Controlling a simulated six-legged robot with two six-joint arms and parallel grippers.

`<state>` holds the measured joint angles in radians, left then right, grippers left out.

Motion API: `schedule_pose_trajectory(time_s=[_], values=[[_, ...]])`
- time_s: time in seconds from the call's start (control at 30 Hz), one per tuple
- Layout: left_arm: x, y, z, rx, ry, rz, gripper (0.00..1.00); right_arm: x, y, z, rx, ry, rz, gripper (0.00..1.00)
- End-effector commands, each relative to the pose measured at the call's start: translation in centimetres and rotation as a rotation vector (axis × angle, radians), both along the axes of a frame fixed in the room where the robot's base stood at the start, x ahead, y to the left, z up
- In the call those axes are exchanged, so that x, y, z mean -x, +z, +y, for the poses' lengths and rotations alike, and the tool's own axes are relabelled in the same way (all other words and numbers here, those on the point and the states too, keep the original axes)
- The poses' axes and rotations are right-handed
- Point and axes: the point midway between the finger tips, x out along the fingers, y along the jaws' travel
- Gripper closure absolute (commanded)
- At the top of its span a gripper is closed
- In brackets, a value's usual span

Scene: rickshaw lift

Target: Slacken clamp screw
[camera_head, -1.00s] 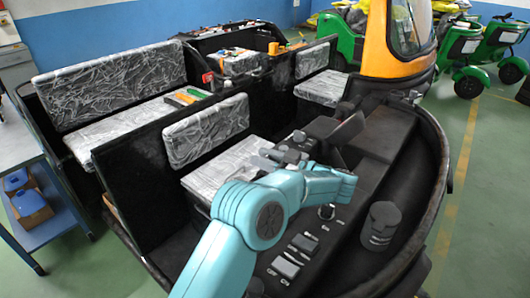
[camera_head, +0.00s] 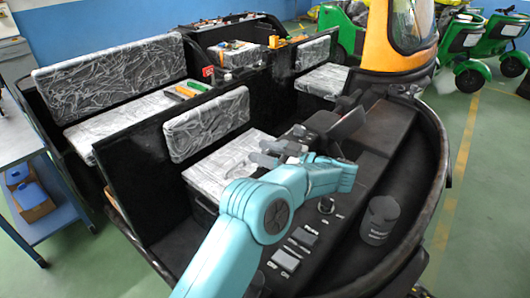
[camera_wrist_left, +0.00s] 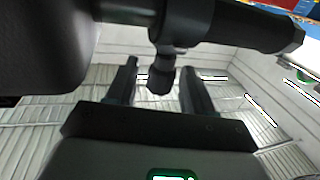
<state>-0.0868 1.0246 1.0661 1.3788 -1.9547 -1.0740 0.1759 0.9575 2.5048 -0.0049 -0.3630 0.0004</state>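In the left wrist view, my left gripper (camera_wrist_left: 158,70) has its two dark fingers apart. A small dark rounded knob (camera_wrist_left: 161,82), which looks like the clamp screw, hangs below a dark bar (camera_wrist_left: 255,27) and lies between the fingers in the picture. Gaps show on both sides of it, and no contact is visible. In the head view, my left gripper (camera_head: 264,158) is small and dark, beside the handlebar area (camera_head: 338,125) over the front seat. The screw cannot be made out there. My right gripper is not in view.
The rickshaw's front seat (camera_head: 225,160) lies below the gripper. A dark console with switches (camera_head: 303,237) and a black cylinder (camera_head: 380,220) stand to the right of my arm. A blue cart (camera_head: 50,195) stands at the left.

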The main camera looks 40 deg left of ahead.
Motion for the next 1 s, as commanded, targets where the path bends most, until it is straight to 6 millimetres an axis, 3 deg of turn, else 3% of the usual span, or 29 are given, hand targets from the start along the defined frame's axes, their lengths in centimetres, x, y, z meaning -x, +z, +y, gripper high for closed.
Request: schedule_pose_trajectory(time_s=[0.17, 0.27, 0.57, 0.8, 1.0], values=[[0.0, 0.3, 0.0, 0.001, -0.001, -0.001, 0.48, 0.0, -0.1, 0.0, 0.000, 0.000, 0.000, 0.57], [0.0, 1.4, -0.1, 0.001, -0.002, -0.003, 0.48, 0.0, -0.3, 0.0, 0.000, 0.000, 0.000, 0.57], [0.1, 9.2, 0.0, 0.002, 0.000, -0.007, 0.48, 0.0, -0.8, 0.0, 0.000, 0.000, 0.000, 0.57], [0.0, 15.7, 0.0, 0.002, 0.000, -0.005, 0.48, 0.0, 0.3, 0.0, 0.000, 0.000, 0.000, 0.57], [0.0, 19.1, 0.0, 0.001, -0.001, -0.002, 0.48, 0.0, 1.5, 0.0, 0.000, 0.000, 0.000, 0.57]])
